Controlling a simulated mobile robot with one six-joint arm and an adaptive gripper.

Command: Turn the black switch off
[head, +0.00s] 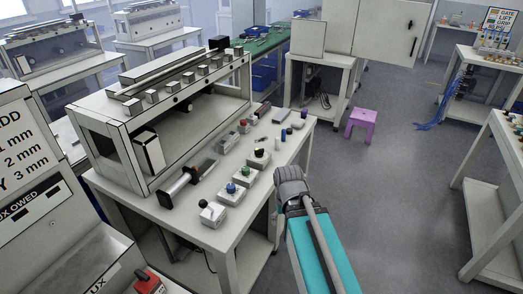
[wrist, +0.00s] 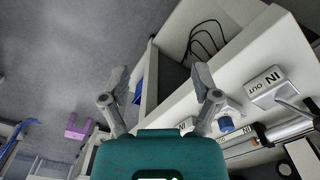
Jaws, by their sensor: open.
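A small light box with a black knob (head: 260,153) sits on the white workbench (head: 240,221), in the row along its right side in the head view. Nearer boxes carry a green-and-red top (head: 245,175), a blue knob (head: 231,188) and a small dark-tipped lever (head: 206,205). My gripper (wrist: 161,78) is open and empty in the wrist view, its two fingers spread wide over the bench edge and floor. A blue knob (wrist: 226,125) shows beside the right finger. I cannot make out the black knob in the wrist view. The head view shows my arm right of the bench; its fingertips are hidden.
A large white frame (head: 180,120) stands on the back of the bench. A box marked IN and OUT (wrist: 268,82) lies right of my gripper. A purple stool (head: 361,122) stands on open floor to the right.

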